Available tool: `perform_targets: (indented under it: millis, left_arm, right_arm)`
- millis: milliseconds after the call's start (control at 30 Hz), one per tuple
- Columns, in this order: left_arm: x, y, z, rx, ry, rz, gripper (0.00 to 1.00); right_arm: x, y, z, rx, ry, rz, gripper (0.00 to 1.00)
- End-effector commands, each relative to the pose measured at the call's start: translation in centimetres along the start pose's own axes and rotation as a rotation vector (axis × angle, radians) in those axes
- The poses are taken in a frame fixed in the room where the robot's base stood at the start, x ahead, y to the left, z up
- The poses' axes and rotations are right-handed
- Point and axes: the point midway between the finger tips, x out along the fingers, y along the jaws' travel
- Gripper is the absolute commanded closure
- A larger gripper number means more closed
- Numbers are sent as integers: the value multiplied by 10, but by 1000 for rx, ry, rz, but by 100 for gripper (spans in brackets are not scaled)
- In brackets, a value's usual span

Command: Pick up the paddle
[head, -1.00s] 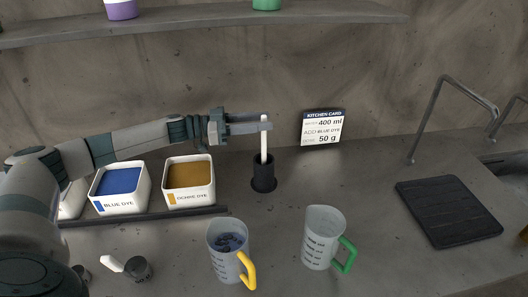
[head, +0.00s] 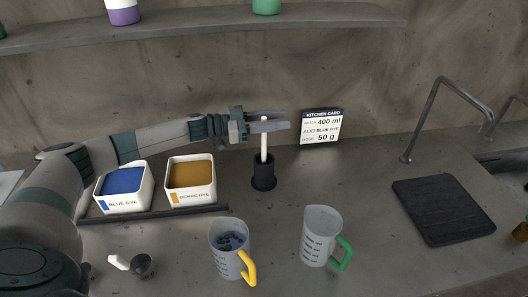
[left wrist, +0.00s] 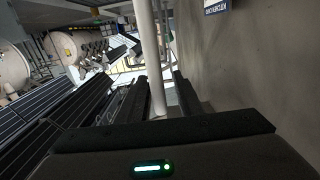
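The paddle (head: 264,148) is a thin white stick standing upright in a black cylindrical holder (head: 263,175) on the counter. Its lower end is hidden in the holder. My left gripper (head: 283,121) reaches in from the left at the height of the paddle's upper part. In the left wrist view, the white paddle (left wrist: 152,60) stands between the two fingers (left wrist: 162,95), closer to the left one, with a gap to the right one. The fingers are open around it, not closed on it. My right gripper is not in view.
Blue dye (head: 122,205) and ochre dye (head: 191,196) boxes stand on a dark tray below my left arm. A yellow-handled jug (head: 222,262) and a green-handled jug (head: 316,247) stand in front. A recipe card (head: 321,138) is behind to the right; a shelf (head: 200,35) hangs above.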

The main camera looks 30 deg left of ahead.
Motion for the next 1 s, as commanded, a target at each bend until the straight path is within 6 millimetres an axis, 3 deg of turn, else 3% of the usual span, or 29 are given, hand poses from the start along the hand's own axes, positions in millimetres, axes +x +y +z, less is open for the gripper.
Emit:
perform_targets:
  millis: [367, 500, 1000]
  left_arm:
    - [0, 0, 0, 0, 0, 0, 66]
    - [0, 0, 0, 0, 0, 0, 100]
    - [0, 0, -6, 1, 1, 1, 100]
  right_arm:
    - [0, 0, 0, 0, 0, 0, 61]
    - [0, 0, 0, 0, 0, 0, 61]
    - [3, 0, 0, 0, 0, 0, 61]
